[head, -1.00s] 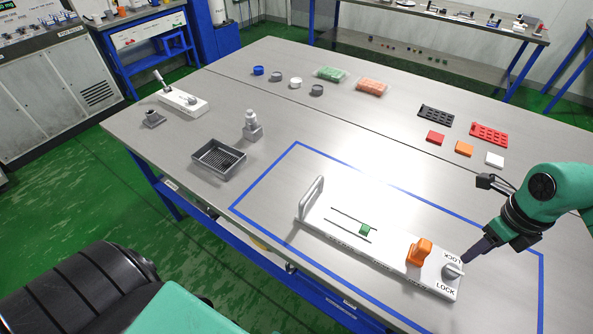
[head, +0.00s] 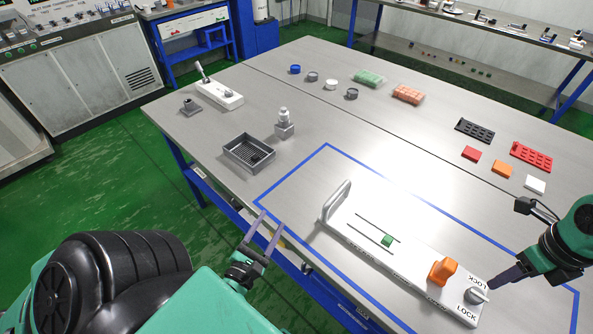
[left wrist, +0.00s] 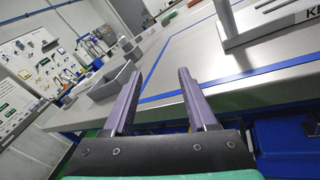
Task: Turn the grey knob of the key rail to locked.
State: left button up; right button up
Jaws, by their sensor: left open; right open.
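The white key rail (head: 408,272) lies inside the blue outline on the table, with an upright handle, a green slider (head: 387,240) and an orange knob (head: 442,270). The grey knob (head: 476,296) is at its right end, between two LOCK labels. My right gripper (head: 494,284) is at the grey knob, its fingers close beside it; whether they touch it I cannot tell. My left gripper (head: 265,232) is open and empty off the table's front edge. Its two fingers also show spread in the left wrist view (left wrist: 157,95).
A dark grey tray (head: 249,153) and a grey fixture (head: 284,125) stand left of the outline. Red, orange and white tiles (head: 502,169) and black and red racks lie at the right. The table inside the outline behind the rail is clear.

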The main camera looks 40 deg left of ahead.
pick_arm(q)
jog(key=d+h, duration=0.1)
jog(key=d, duration=0.1)
jog(key=d+n+h, duration=0.1)
jog(key=d+h, duration=0.1)
jog(key=d, duration=0.1)
jog(key=d+t+h, duration=0.1)
jog(key=d+h, duration=0.1)
jog(key=d, duration=0.1)
jog(key=shift+d+r+n, duration=0.15)
jog(key=shift+d+n, duration=0.1)
jog(key=shift+n, duration=0.15)
send_near(331, 207)
jog(key=w+r, duration=0.1)
jog(key=w, duration=0.1)
jog(key=w+r, duration=0.1)
jog(key=w, duration=0.2)
jog(key=w+d+r, duration=0.1)
jog(key=w, duration=0.2)
jog(key=shift+w+d+r, duration=0.1)
jog(key=shift+w+r, duration=0.05)
jog(key=shift+r, duration=0.05)
jog(key=shift+c, duration=0.3)
grip_shut()
pick_arm(e)
jog(key=o, duration=0.4)
